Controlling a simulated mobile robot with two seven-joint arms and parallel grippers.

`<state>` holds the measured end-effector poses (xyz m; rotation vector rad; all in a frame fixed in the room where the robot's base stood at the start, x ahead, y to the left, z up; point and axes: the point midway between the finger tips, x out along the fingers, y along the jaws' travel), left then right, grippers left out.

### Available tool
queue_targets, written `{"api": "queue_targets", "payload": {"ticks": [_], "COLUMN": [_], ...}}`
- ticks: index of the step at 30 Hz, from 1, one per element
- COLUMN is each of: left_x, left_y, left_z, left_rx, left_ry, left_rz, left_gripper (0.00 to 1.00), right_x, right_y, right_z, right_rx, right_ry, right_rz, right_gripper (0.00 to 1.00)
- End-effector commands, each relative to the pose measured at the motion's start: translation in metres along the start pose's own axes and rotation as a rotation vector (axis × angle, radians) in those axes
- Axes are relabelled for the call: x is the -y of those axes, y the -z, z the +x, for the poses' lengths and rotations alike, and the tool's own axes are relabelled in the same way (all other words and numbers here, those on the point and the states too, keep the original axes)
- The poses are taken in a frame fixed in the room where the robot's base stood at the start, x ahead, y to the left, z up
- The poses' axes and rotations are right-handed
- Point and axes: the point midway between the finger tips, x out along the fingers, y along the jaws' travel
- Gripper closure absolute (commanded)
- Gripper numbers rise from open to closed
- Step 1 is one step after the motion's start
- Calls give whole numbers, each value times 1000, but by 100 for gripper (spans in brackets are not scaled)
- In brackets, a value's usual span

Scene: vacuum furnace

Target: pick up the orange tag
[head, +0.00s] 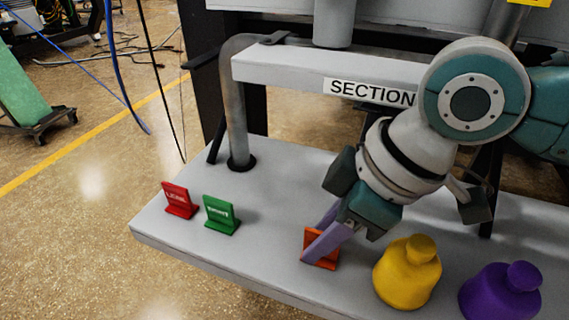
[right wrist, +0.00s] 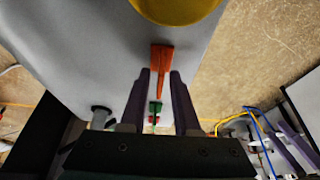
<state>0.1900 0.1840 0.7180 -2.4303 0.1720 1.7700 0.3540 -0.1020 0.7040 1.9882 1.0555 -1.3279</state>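The orange tag (head: 329,261) stands upright on the grey shelf near its front edge. My right gripper (head: 318,238) reaches down to it from the upper right, and its purple fingers partly cover the tag. In the right wrist view the orange tag (right wrist: 161,58) shows edge-on between and just beyond the fingertips of my right gripper (right wrist: 160,74). The fingers stand apart on either side of it and do not look closed on it. Whether a finger touches the tag I cannot tell. My left gripper is not in view.
A green tag (head: 221,214) and a red tag (head: 178,200) stand to the left on the shelf (head: 270,180). A yellow weight-like object (head: 407,275) and a purple one (head: 500,295) stand to the right. A grey pipe frame (head: 237,110) rises behind.

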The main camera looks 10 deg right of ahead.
Motion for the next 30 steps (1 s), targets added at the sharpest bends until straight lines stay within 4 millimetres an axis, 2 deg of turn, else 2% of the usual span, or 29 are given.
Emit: {"api": "queue_targets", "payload": {"ticks": [1, 7, 8, 26, 30], "left_x": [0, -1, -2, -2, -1], "left_y": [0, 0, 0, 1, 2], "left_z": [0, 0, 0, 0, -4], "left_rx": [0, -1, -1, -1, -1], "left_ry": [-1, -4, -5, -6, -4], "left_rz": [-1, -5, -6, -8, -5], "left_gripper": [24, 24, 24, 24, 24], "right_x": [0, 0, 0, 0, 0], "right_y": [0, 0, 0, 0, 2], "right_z": [0, 0, 0, 0, -6], "right_rx": [0, 0, 0, 0, -1], "right_ry": [0, 0, 0, 0, 0], "right_rz": [0, 0, 0, 0, 0], "right_gripper": [77, 99, 100, 100, 100]}}
